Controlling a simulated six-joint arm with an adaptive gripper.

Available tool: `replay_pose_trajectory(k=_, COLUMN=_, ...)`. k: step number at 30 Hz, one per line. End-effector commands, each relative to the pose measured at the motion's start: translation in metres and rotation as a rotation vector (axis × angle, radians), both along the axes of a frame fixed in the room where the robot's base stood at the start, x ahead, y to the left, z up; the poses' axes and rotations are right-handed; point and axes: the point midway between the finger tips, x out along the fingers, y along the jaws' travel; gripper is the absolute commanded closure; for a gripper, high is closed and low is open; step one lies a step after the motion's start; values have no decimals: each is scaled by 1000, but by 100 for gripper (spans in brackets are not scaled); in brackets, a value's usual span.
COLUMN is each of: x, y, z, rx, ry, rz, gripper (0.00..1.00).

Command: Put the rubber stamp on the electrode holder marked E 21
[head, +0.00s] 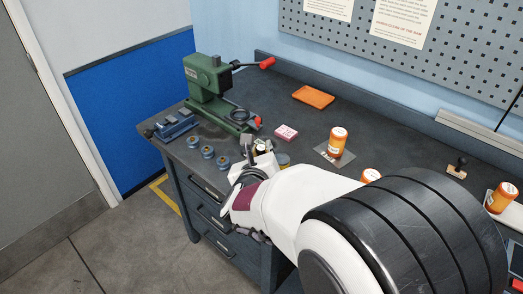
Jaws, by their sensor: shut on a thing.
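A small block with a black knob handle and a pale wooden base (457,168), which looks like a rubber stamp, stands upright on the bench at the right, well apart from my gripper. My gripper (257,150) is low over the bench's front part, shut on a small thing. My fingers and wrist mostly hide it, so I cannot tell what it is. Several round blue-grey pieces with brownish centres, perhaps electrode holders, stand in a row left of my gripper, one of them here (207,152). Any marks on them are too small to read, so I cannot pick out E 21.
A green press (207,84) with a red-tipped lever stands behind my gripper. A blue vise-like fixture (172,125), a pink box (286,133) and an orange tray (313,97) are also on the bench. Orange bottles (338,140) stand to the right.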

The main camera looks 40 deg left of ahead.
Motion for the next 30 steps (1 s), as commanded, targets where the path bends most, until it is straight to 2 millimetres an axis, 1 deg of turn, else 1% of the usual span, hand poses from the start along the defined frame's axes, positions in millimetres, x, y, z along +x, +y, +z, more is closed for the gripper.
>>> replay_pose_trajectory(k=15, x=0, y=0, z=-5, rx=1, ry=-1, rz=0, gripper=100)
replay_pose_trajectory(k=16, x=0, y=0, z=-5, rx=1, ry=-1, rz=0, gripper=80)
replay_pose_trajectory(k=18, x=0, y=0, z=-5, rx=1, ry=-1, rz=0, gripper=65)
replay_pose_trajectory(k=30, x=0, y=0, z=-4, rx=1, ry=-1, rz=0, gripper=65)
